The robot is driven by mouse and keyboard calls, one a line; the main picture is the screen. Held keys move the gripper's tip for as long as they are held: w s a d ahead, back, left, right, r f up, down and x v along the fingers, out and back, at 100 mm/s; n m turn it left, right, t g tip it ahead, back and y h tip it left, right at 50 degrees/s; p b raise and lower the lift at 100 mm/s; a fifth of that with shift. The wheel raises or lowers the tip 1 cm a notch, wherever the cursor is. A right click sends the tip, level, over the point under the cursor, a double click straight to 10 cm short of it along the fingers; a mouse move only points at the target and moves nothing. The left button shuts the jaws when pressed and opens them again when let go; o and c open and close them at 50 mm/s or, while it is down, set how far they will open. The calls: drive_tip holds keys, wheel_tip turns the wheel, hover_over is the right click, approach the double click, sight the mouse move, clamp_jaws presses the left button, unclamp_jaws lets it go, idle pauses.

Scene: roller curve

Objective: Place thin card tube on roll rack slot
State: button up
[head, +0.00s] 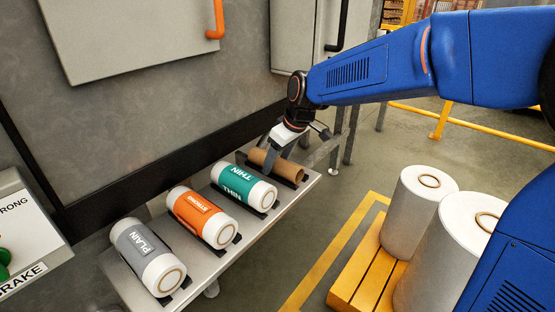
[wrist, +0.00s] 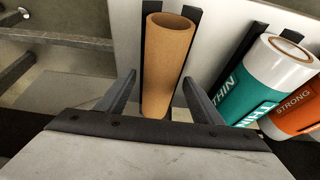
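The thin card tube (head: 277,164) is a bare brown cylinder lying in the far end slot of the roll rack (head: 197,262), beside the teal THIN roll (head: 243,187). In the wrist view the tube (wrist: 167,65) rests between two dark slot rails. My gripper (head: 296,142) is over the tube. In the wrist view my gripper (wrist: 160,95) is open, with one finger on each side of the tube's near end. Gaps show between both fingers and the tube.
An orange STRONG roll (head: 202,215) and a grey PLAIN roll (head: 148,256) lie in the other slots. In the wrist view the THIN roll (wrist: 262,80) is close to the right finger. Large white rolls (head: 420,212) stand on a yellow pallet (head: 365,275) at right.

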drive_tip(key=shift+r, duration=0.1)
drive_tip(key=v, duration=1.1)
drive_tip(key=s+d+f+m+t+h, duration=0.15)
drive_tip(key=s+d+m, duration=0.35)
drive_tip(key=s+d, duration=0.85)
drive_tip(key=s+d+f+m+h, duration=0.1)
drive_tip(key=s+d+f+m, duration=0.1)
drive_tip(key=s+d+f, duration=0.3)
drive_tip(key=s+d+f+m+h, duration=0.1)
drive_tip(key=s+d+f+m, duration=0.2)
drive_tip(key=s+d, duration=0.5)
drive_tip(key=shift+s+f, duration=0.55)
drive_tip(key=shift+f, duration=0.3)
